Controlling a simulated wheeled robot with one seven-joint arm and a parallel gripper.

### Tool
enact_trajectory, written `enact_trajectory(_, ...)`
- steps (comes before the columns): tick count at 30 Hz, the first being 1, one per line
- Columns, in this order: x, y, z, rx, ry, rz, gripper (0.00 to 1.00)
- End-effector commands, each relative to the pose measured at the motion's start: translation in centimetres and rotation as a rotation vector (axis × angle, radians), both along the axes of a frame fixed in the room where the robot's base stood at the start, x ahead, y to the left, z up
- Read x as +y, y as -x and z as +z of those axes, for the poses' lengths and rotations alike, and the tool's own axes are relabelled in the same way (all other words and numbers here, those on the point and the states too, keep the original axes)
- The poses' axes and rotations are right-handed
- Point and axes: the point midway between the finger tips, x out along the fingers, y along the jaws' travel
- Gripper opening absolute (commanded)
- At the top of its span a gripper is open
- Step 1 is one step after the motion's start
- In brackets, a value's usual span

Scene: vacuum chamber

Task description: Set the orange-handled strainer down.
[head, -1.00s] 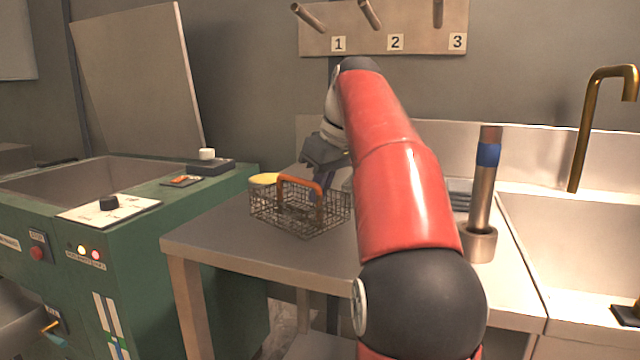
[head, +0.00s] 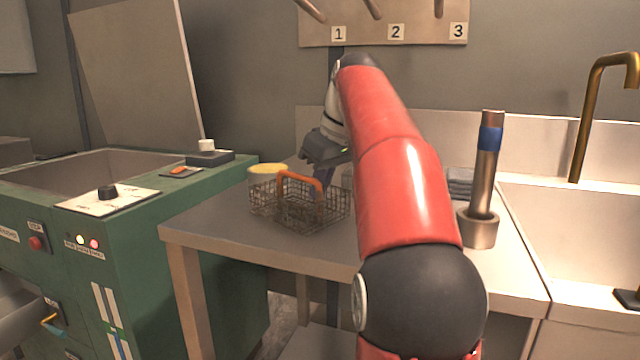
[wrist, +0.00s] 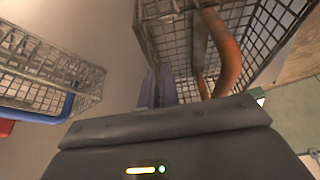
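The orange-handled strainer (head: 272,208) is a rectangular wire basket with an arched orange handle. My gripper (head: 319,184) is at the right end of this handle, and its purple fingers look shut on it. The basket hangs level over the left part of the grey table (head: 215,245); I cannot tell whether its bottom touches the top. In the wrist view, the strainer (wrist: 270,35) is at the upper right, beside my close-set fingers (wrist: 160,88). The exact grip is hidden behind the gripper body.
Another wire basket with a blue handle (wrist: 62,108) shows at left in the wrist view. A yellow-topped container (head: 268,169) stands behind the strainer. A metal holder (head: 478,230) with a blue-banded rod is right of my arm. The green machine (head: 150,240) borders the table's left.

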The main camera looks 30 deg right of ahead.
Motion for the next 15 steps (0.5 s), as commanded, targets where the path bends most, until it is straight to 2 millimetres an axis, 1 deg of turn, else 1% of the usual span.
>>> enact_trajectory(8, 0.02, 0.0, -0.61, -0.001, 0.0, 0.0, 0.0)
enact_trajectory(9, 0.02, 0.0, -0.53, -0.001, 0.001, 0.0, 0.07)
enact_trajectory(12, 0.01, 0.0, -0.51, -0.001, 0.0, 0.0, 0.2)
enact_trajectory(14, 0.01, 0.0, -0.51, -0.001, 0.0, 0.0, 0.28)
enact_trajectory(15, 0.01, 0.01, -0.51, -0.001, 0.0, 0.0, 0.29)
